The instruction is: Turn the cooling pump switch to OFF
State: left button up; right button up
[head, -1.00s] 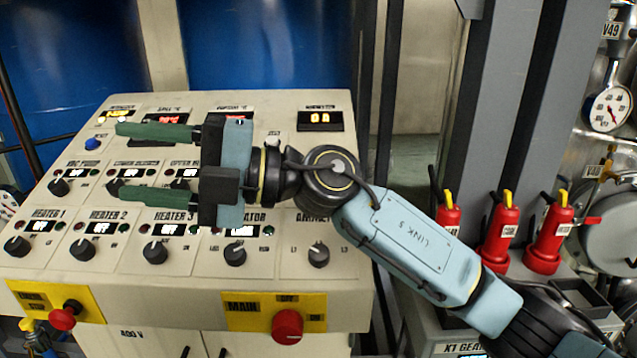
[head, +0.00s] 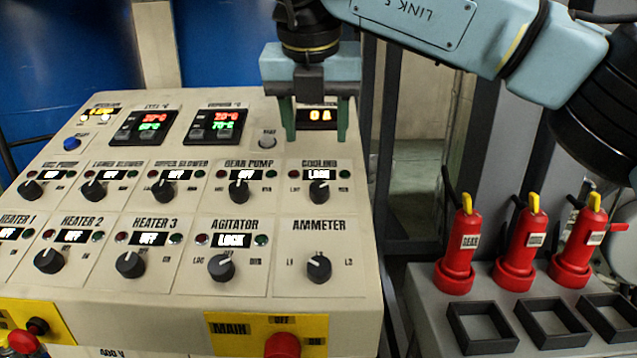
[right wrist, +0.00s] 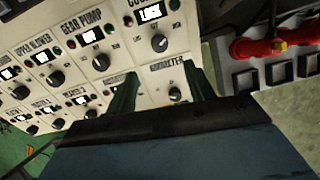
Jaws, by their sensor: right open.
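The cooling pump switch (head: 319,191) is a round black knob under the label COOLING, at the right end of the upper knob row. Its small display reads LOCK, and its white mark tilts to the upper right. It also shows in the right wrist view (right wrist: 160,42). My right gripper (head: 314,138) is open and empty, its green fingers pointing down above the knob in the head view, near the ammeter display. In the right wrist view its fingers (right wrist: 160,92) stand apart before the panel. My left gripper is not in view.
The gear pump knob (head: 239,191) is left of the cooling knob, and the ammeter knob (head: 319,267) is below it. A red main switch (head: 283,345) is at the panel's front.

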aim_at(319, 188)
jog(key=p+x, duration=0.1)
jog(key=x, duration=1.1)
jog(key=shift+s, duration=0.1)
jog(key=c, duration=1)
jog(key=shift+o, duration=0.2)
